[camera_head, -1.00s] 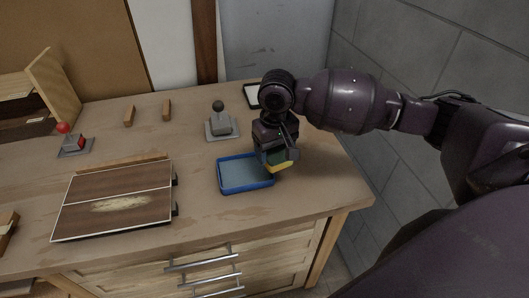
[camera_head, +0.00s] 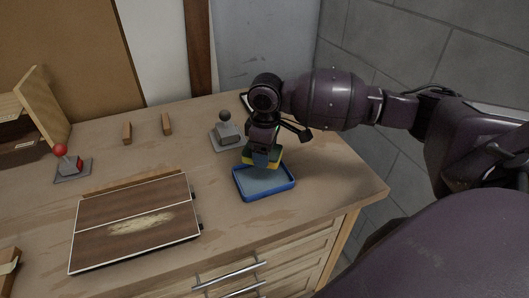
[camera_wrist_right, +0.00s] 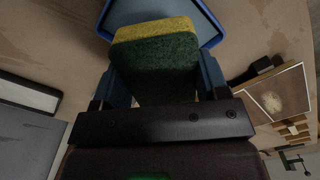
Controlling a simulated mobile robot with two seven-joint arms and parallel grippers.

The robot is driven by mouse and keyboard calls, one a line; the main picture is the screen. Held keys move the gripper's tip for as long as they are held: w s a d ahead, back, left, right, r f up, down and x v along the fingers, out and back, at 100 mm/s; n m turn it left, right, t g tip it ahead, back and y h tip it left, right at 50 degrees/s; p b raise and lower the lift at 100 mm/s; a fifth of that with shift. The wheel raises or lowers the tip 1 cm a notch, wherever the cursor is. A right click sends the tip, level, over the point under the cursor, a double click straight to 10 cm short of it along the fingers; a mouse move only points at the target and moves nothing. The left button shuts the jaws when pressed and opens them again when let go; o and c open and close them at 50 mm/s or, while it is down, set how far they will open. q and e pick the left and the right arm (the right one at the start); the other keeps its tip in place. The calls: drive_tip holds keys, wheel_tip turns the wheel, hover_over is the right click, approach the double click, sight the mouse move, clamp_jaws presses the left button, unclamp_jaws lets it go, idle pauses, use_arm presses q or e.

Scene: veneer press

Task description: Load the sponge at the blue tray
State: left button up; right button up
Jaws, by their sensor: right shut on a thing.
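The sponge, yellow and green, is in my right gripper (camera_head: 262,160). In the right wrist view the sponge (camera_wrist_right: 155,62) sits between the two blue fingers, its yellow layer towards the tray. The blue tray (camera_head: 266,195) lies on the bench below and just in front of the gripper. The sponge is over the tray's back left part; I cannot tell whether it touches the tray. Part of the tray's rim (camera_wrist_right: 207,18) shows behind the sponge in the right wrist view. The left gripper is not in view.
A grey-knobbed lever (camera_head: 227,130) stands behind the tray. A veneer panel (camera_head: 135,222) lies to the left, with a red-knobbed lever (camera_head: 68,163) and two small wooden blocks (camera_head: 147,128) behind it. Bare bench (camera_head: 335,172) lies right of the tray.

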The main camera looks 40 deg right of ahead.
sight(265, 176)
drive_tip(key=shift+w+a+n, duration=0.1)
drive_tip(key=shift+a+n, duration=0.1)
drive_tip(key=shift+n, duration=0.3)
drive_tip(key=shift+d+f+n, duration=0.1)
drive_tip(key=shift+d+n, duration=0.2)
drive_tip(key=shift+n, duration=0.2)
drive_tip(key=shift+a+f+b, duration=0.1)
drive_tip(key=shift+f+b, duration=0.1)
drive_tip(key=shift+b, duration=0.15)
wheel_tip(265, 176, down, 5)
drive_tip(key=b, duration=0.5)
drive_tip(key=shift+r, duration=0.15)
drive_tip(key=shift+f, duration=0.3)
drive_tip(key=shift+f+b, duration=0.15)
drive_tip(key=shift+b, duration=0.25)
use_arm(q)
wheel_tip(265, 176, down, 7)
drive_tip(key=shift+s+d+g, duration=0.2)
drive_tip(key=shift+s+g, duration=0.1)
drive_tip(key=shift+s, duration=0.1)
